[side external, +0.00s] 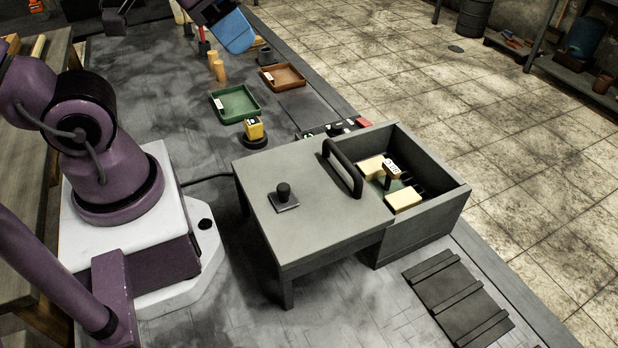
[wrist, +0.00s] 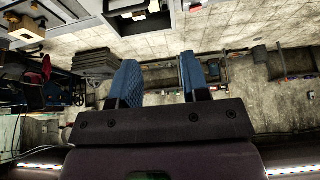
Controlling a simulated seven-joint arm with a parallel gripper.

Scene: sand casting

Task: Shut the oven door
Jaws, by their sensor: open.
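The oven (side external: 430,218) is a grey open-topped box in the side view. Its door appears to be the flat grey slab (side external: 320,222) on its left, level with the rim, with a black bar handle (side external: 343,169) near its right edge. The right part of the box is uncovered, and pale blocks (side external: 404,199) and a small tagged piece show inside. My gripper (side external: 232,30) is at the top of the side view, far from the handle and partly cut off by the frame. In the wrist view its two blue fingers (wrist: 158,64) are apart with nothing between them.
A black knob (side external: 284,196) stands on the slab. Behind the oven are a yellow block on a round base (side external: 254,130), a green tray (side external: 235,103) and a brown tray (side external: 283,76). A ridged dark plate (side external: 457,297) lies in front at the right.

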